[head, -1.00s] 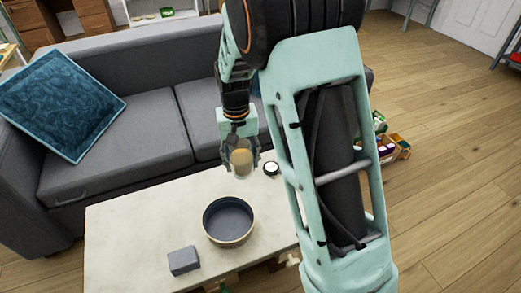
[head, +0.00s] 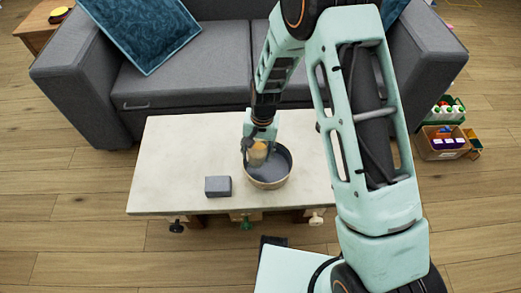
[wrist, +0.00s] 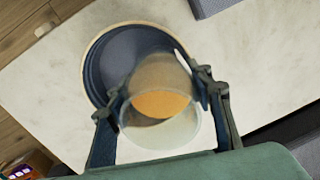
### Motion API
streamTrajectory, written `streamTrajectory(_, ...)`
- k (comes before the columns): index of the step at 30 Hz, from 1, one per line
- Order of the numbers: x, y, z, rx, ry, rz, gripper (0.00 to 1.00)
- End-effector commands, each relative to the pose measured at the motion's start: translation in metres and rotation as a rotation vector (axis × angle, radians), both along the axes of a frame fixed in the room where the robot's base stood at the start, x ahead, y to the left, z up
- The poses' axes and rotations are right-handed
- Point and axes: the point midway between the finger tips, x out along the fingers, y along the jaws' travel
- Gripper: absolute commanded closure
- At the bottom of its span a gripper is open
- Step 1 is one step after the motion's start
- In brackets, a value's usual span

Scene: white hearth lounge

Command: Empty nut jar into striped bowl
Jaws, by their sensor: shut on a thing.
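My gripper (head: 257,147) is shut on the nut jar (head: 257,156), a small clear jar with tan-orange contents. In the wrist view, the jar (wrist: 162,128) sits between the two fingers (wrist: 163,84), and an orange-brown mass shows through it. The bowl (head: 285,172) stands on the white table, dark blue-grey inside with a tan rim. The jar is over the left back part of the bowl in the head view. The wrist view shows the bowl (wrist: 100,68) beyond the jar, partly hidden by it. I cannot tell how far the jar is tilted.
A grey block (head: 218,186) lies on the table (head: 165,165), left of the bowl. A grey sofa (head: 190,88) with a blue cushion (head: 143,32) stands behind. A box of goods (head: 444,144) is on the floor at right. The table's left part is clear.

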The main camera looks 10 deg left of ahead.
Motion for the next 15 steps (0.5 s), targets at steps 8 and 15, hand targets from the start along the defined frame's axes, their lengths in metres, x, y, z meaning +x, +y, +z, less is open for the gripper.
streamTrajectory(8,-0.001,0.0042,0.0034,0.119,0.054,-0.007,0.83)
streamTrajectory(15,-0.0034,0.0092,0.0062,0.227,0.105,-0.007,0.83)
